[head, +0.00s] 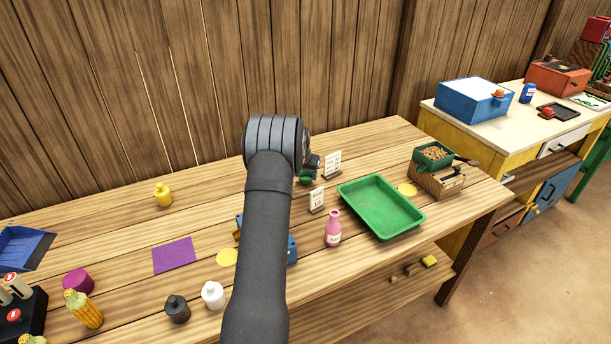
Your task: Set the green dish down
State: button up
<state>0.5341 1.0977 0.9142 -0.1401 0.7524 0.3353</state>
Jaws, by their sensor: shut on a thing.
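My gripper (314,162) is mostly hidden behind my own arm, above the back middle of the table. A small green piece (306,178) shows just below it, beside the arm; it looks like part of the green dish in my jaws. Most of it is hidden, so I cannot tell whether it touches the table. A blue device (292,250) is largely covered by my arm. Yellow round discs lie flat on the table, one left of the arm (227,257) and one at the right (406,189).
A green tray (345,199), pink bottle (333,230) and small cards (332,164) stand right of my arm. A green container of nuts (433,155) sits on a wooden box (428,182). A purple mat (174,255) and white (213,295) and dark (177,309) bottles are left.

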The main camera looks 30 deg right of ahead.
jog(key=shift+f, duration=0.35)
jog(key=shift+f, duration=0.2)
jog(key=o, duration=1)
jog(key=shift+c, duration=0.2)
jog(key=shift+r, duration=0.1)
jog(key=v, duration=1.2)
